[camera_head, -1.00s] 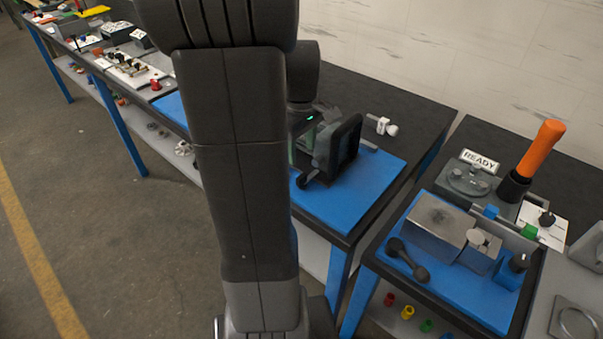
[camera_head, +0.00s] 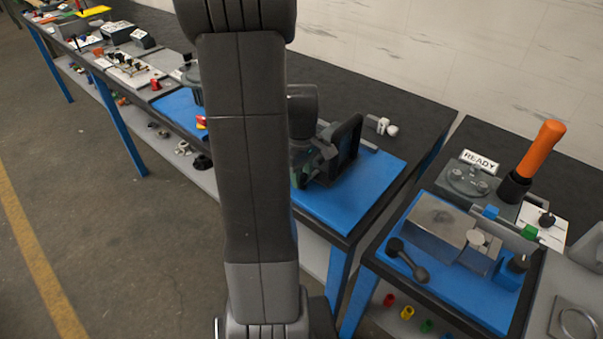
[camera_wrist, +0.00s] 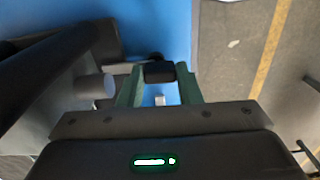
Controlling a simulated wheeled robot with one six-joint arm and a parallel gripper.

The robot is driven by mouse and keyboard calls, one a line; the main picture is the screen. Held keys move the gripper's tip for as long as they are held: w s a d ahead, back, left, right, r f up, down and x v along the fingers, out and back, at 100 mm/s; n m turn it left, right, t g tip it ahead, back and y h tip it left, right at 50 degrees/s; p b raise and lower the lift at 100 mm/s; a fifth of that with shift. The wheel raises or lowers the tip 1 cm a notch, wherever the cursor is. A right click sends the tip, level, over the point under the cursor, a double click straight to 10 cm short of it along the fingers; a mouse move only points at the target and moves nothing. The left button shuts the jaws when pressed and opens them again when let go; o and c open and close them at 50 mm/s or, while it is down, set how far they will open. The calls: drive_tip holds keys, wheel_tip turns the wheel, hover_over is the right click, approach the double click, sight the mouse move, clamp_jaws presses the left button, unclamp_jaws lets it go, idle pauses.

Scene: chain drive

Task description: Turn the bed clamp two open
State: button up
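A black upright clamp-like device (camera_head: 346,146) stands on the blue mat (camera_head: 345,208), with a lever reaching down toward its front left. I take it for bed clamp two, though no label shows. My gripper (camera_wrist: 160,78) is low over the mat, its two green fingers apart. A black knob (camera_wrist: 160,71) sits between the fingertips in the wrist view. Whether both fingers press on it is not clear. In the head view my gripper (camera_head: 298,172) is at the lever's end, mostly hidden by my own arm.
A white-tipped part (camera_head: 384,126) lies behind the device. To the right, a second bench holds a metal block (camera_head: 437,222), an orange-handled lever (camera_head: 540,148) and a READY sign (camera_head: 479,161). The mat's front right is clear.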

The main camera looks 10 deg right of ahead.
drive_tip(key=c, duration=0.4)
drive_tip(key=m, duration=0.4)
drive_tip(key=shift+w, duration=0.1)
drive_tip(key=m, duration=0.4)
drive_tip(key=shift+w+b, duration=0.1)
drive_tip(key=shift+b, duration=0.2)
drive_tip(key=m, duration=0.5)
drive_tip(key=shift+w+m, duration=0.15)
drive_tip(key=shift+m, duration=2.25)
